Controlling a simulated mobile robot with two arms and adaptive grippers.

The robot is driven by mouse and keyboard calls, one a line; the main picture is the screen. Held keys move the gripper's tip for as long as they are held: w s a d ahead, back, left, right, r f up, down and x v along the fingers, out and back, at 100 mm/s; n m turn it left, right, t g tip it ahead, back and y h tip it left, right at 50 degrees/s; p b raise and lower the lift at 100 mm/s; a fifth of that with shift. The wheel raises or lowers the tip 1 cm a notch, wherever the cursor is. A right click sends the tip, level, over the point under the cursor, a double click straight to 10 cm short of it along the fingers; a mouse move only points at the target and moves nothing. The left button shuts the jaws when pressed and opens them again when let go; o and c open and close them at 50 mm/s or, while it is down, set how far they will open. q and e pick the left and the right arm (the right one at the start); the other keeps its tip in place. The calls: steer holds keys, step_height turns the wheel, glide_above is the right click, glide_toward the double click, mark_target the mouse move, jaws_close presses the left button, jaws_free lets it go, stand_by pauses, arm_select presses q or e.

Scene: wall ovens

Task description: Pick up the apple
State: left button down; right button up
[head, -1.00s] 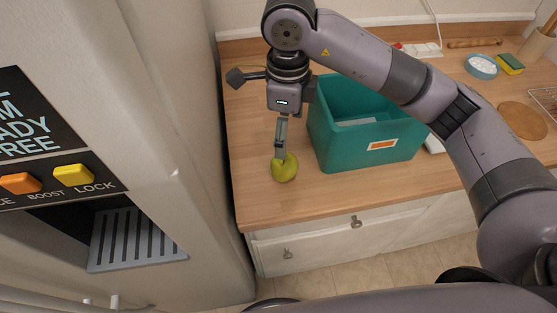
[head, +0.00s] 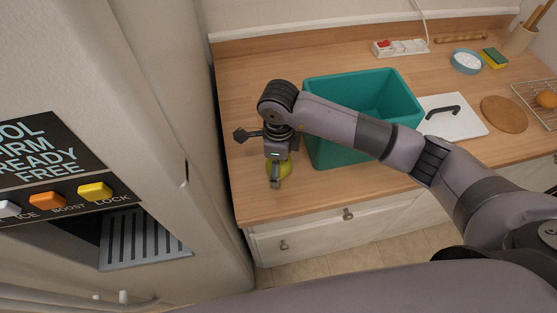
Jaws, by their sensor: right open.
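A green apple (head: 285,168) sits on the wooden counter (head: 248,200) near its front left corner, left of a teal bin. My right gripper (head: 276,182) is over the apple and points down, with a finger in front of it. The gripper hides part of the apple, and I cannot tell whether the fingers touch it. The jaws are open. My left gripper is not in view.
The teal bin (head: 334,152) stands close to the right of the gripper. A white board (head: 462,126), a round brown board (head: 503,114), a blue bowl (head: 466,62) and a sponge (head: 495,58) lie farther right. The fridge (head: 190,110) borders the counter's left side.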

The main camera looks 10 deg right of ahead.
steer(key=shift+f, duration=0.2)
steer(key=shift+c, duration=0.5)
steer(key=c, duration=1.3)
steer(key=shift+o, duration=0.2)
steer(key=shift+r, duration=0.1)
